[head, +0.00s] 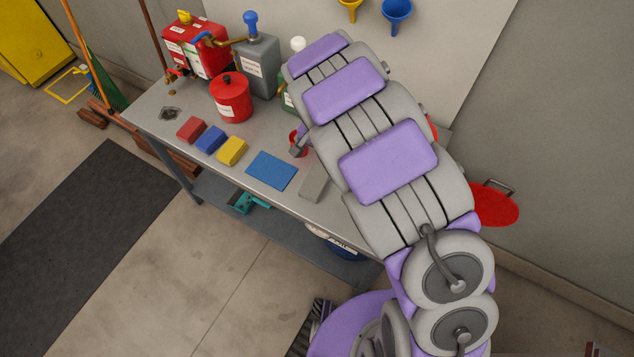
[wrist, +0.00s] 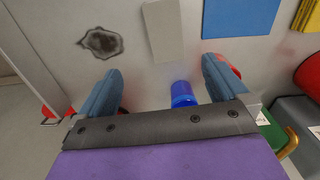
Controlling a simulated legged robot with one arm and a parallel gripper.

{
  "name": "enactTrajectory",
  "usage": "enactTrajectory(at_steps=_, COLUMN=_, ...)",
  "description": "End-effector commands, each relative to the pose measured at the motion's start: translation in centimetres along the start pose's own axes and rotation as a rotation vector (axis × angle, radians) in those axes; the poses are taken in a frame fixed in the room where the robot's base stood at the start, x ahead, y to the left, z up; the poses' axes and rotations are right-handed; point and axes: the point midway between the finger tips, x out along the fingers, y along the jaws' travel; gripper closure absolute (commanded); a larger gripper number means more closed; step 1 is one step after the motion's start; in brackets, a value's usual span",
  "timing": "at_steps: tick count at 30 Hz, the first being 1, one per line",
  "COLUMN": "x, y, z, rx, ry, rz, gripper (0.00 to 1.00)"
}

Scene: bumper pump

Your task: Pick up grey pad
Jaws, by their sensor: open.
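The grey pad (head: 314,183) lies flat on the bench, right of the blue cloth and partly beside my arm in the head view. In the wrist view the pale grey pad (wrist: 165,30) is at the top middle, beyond my fingertips. My gripper (wrist: 158,78) is open, its two blue-grey fingers spread wide with nothing held. The pad is ahead of the gap between the fingers and apart from them. In the head view my arm hides most of the gripper.
The workbench (head: 225,172) holds a blue cloth (head: 272,170), yellow, blue and red blocks, a red can (head: 231,97) and larger cans behind. In the wrist view a blue cylindrical object (wrist: 182,93) shows between the fingers, near the right one. A dark stain (wrist: 101,42) lies left of the pad.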

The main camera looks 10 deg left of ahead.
Motion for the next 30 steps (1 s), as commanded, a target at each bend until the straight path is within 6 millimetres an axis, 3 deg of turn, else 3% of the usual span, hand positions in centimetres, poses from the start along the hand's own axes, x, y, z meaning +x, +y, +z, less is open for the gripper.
enactTrajectory(at_steps=6, x=4.7, y=-0.1, z=0.2, rx=-0.002, ry=-0.004, rz=0.005, gripper=0.00)
enactTrajectory(at_steps=12, x=8.1, y=-0.1, z=0.1, rx=-0.003, ry=-0.001, rz=0.003, gripper=0.00)
enactTrajectory(at_steps=20, x=9.7, y=0.1, z=-0.1, rx=-0.001, ry=0.000, rz=-0.002, gripper=0.00)
enactTrajectory(at_steps=30, x=14.0, y=-0.5, z=-0.1, rx=-0.002, ry=0.000, rz=0.003, gripper=0.00)
